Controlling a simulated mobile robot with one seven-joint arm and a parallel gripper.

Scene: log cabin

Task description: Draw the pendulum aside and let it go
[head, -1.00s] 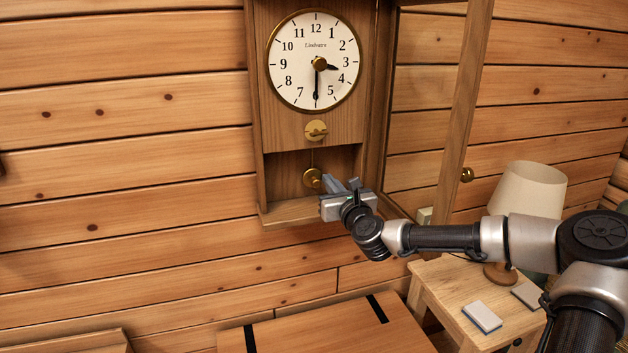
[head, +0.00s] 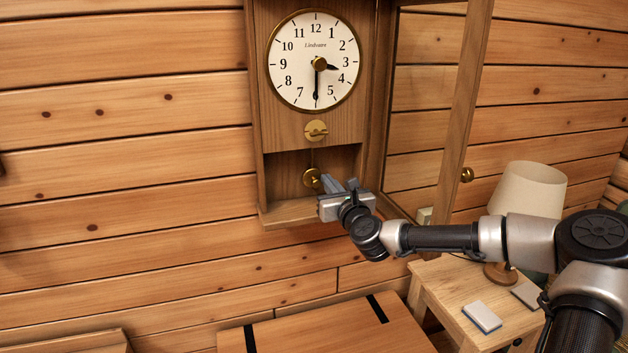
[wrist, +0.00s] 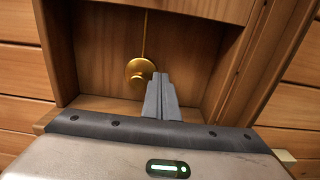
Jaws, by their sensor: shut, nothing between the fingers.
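The pendulum bob (head: 312,178) is a round brass disc on a thin rod, low in the open lower compartment of the wooden wall clock (head: 352,120). In the wrist view the bob (wrist: 140,71) hangs from its upright rod, left of and behind my fingertips. My gripper (head: 327,181) is shut with nothing in it and reaches into the compartment. In the wrist view its fingers (wrist: 161,80) are together, just right of the bob, and overlap its right edge. I cannot tell whether they touch it.
The clock's glazed door (head: 462,110) stands open on the right, with a brass knob (head: 467,174). A side table (head: 445,283) with a lamp (head: 528,195) is at the lower right. A wooden chest (head: 320,330) is below the clock. Left of the clock is bare log wall.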

